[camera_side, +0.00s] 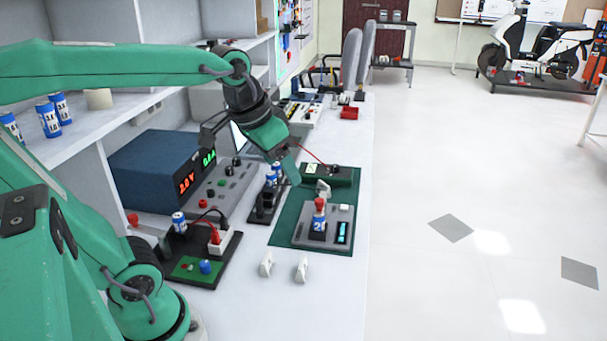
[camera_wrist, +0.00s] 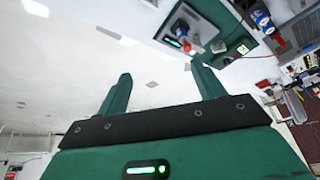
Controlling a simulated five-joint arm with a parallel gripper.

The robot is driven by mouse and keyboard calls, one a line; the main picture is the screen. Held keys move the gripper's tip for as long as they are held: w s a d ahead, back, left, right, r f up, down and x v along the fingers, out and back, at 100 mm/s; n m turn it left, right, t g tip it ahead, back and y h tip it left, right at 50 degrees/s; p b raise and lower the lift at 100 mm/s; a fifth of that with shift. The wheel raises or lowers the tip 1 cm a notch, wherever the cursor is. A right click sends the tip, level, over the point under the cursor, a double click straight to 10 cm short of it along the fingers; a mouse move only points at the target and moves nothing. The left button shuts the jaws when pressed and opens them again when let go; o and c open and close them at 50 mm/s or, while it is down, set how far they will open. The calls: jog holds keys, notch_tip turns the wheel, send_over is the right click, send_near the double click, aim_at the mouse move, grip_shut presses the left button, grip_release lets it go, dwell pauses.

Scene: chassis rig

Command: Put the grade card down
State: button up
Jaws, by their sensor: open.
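A small pale card with a dark mark, which looks like the grade card (camera_side: 311,169), lies on the dark green block at the back of the green mat (camera_side: 283,233). It also shows in the wrist view as a whitish square (camera_wrist: 243,49), beyond the right fingertip. My gripper (camera_side: 291,166) is just left of the card in the side view, above the bench. In the wrist view, my gripper (camera_wrist: 160,84) has its two green fingers wide apart. Only floor shows between them, and nothing is held.
A blue-and-white battery (camera_side: 318,226) with a red top stands on a grey tester (camera_side: 340,212). A blue power supply (camera_side: 163,172) stands at left. Two white clips (camera_side: 284,267) stand at the front. The bench's right edge drops to open floor.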

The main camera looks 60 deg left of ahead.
jog(key=s+d+f+t, duration=0.1)
jog(key=s+d+f, duration=0.1)
jog(key=s+f, duration=0.2)
jog(key=shift+s, duration=1.25)
